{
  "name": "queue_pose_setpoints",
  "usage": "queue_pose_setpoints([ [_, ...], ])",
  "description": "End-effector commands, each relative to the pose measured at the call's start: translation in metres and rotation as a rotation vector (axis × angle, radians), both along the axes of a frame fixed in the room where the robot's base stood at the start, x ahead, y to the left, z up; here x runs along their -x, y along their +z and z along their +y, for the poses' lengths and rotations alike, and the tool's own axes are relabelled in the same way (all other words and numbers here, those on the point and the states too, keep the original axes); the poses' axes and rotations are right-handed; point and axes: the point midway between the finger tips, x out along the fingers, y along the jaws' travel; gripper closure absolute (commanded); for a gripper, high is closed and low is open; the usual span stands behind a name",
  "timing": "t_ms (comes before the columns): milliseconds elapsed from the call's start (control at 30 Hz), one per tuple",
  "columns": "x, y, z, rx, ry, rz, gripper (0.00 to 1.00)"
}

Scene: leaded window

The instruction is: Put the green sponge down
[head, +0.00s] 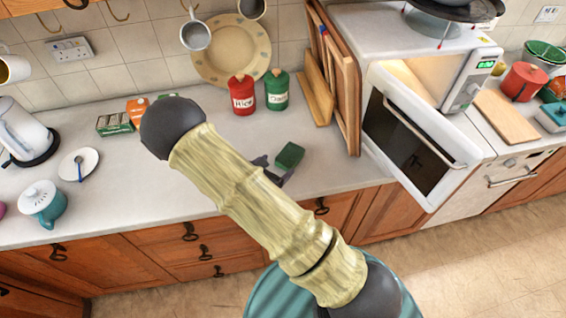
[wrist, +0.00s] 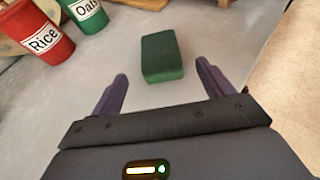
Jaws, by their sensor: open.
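The green sponge (head: 290,154) rests on the pale countertop (head: 225,150), to the right of my arm in the head view. In the wrist view the sponge (wrist: 162,57) lies flat just beyond my fingertips, roughly centred between them. My gripper (wrist: 161,85) is open and empty, with a finger on each side and clear space to the sponge. In the head view my gripper (head: 272,172) shows only partly behind my arm.
A red Rice canister (head: 242,96) and a green Oats canister (head: 276,92) stand behind the sponge. Wooden boards (head: 335,80) lean at the right, near a microwave (head: 415,100) with its door open. A teapot (head: 42,203) and kettle (head: 25,135) stand left.

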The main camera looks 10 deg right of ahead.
Motion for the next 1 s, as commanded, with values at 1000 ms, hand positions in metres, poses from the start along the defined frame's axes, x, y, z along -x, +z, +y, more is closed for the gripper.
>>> queue_pose_setpoints([
  [1000,0.030,0.027,-0.012,-0.086,-0.186,-0.011,0.20],
])
